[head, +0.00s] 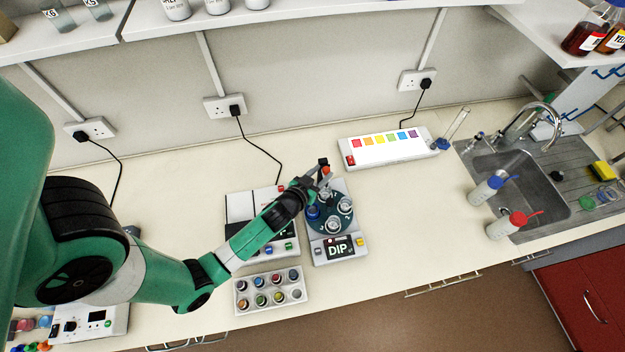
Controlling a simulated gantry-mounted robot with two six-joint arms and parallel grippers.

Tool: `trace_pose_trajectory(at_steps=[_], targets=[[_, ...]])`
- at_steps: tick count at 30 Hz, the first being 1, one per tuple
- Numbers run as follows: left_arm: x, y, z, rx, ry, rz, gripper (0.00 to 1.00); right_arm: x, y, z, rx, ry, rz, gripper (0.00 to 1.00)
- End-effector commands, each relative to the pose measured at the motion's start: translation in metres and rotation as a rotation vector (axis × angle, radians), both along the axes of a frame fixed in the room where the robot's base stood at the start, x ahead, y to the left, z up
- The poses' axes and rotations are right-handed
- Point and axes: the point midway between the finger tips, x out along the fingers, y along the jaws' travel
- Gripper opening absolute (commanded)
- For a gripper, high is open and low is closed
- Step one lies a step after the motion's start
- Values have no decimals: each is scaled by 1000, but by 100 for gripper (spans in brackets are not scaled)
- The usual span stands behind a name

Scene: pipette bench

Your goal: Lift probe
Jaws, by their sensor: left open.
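The white dipping device (339,249) marked "DIP" stands on the bench near the middle. Its dark teal round carousel (330,231) holds several small clear-topped vessels and a blue one (313,213). A small black and red part (323,164) shows at the back of the device; I cannot tell whether it belongs to the probe. My left gripper (322,184) is open above the back left of the carousel. The probe itself cannot be made out clearly; the gripper and wrist cover that area. My right gripper is not in view.
A tray (271,307) of several colour-capped vials lies in front. A white device (248,205) is partly behind my left arm. A white box with coloured squares (388,150) stands behind right; bottles (505,225) stand by the sink (517,180). The bench right of the device is clear.

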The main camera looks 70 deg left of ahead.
Motion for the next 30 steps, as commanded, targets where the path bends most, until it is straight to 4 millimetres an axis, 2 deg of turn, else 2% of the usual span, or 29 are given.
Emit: trace_pose_trajectory(at_steps=[6, 12, 17, 30], targets=[[-37, -31, 19, 0, 0, -4, 46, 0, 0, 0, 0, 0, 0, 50], [-64, -53, 33, 1, -1, -4, 46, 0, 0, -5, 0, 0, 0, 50], [-72, -59, 39, 1, -3, -2, 46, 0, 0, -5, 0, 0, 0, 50], [-72, -59, 39, 2, -3, -1, 46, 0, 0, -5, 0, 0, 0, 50]])
